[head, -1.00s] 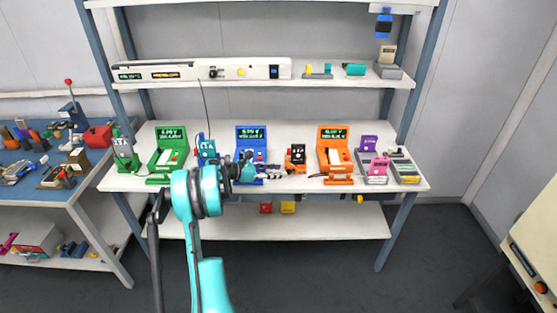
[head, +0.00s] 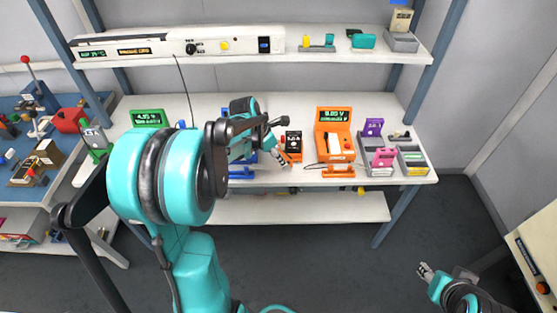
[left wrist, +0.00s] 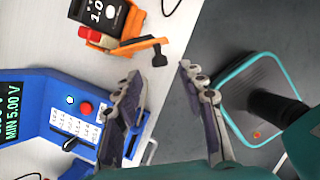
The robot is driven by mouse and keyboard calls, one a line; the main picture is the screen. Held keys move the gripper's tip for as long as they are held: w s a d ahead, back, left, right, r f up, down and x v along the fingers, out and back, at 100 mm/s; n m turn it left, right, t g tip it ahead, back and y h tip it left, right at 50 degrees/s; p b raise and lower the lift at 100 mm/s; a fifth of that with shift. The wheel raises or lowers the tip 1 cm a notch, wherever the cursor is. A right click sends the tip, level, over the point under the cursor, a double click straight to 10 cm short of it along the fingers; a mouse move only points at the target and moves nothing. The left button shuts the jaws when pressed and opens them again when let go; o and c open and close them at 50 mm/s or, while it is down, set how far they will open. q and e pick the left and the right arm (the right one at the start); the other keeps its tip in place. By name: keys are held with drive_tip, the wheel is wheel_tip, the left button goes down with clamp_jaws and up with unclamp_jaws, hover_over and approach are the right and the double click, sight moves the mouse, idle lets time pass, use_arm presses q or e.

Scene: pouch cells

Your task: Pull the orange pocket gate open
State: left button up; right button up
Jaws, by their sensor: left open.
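The orange tester (head: 333,122) stands on the bench right of centre in the head view, with a lit screen and a pale pocket. Its orange gate piece (head: 338,172) lies low along its front edge. My left gripper (head: 283,160) is left of it, near the front of a small black-and-orange meter (head: 292,143), apart from the gate. In the left wrist view the left gripper (left wrist: 158,75) is open with nothing between its fingers. My right gripper (head: 425,268) is at the lower right, away from the bench; its jaws are too small to judge.
The blue tester (left wrist: 72,115) is beside my left fingers in the left wrist view. The meter's orange lever (left wrist: 140,47) is just ahead of them. A shelf (head: 375,56) hangs above.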

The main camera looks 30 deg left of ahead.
use_arm(q)
drive_tip(key=b+x, duration=0.1)
drive_tip(key=x, duration=0.3)
drive_tip(key=shift+w+f+b, duration=0.15)
drive_tip(key=shift+f+b, duration=0.15)
drive_tip(key=shift+f, duration=0.05)
clamp_jaws()
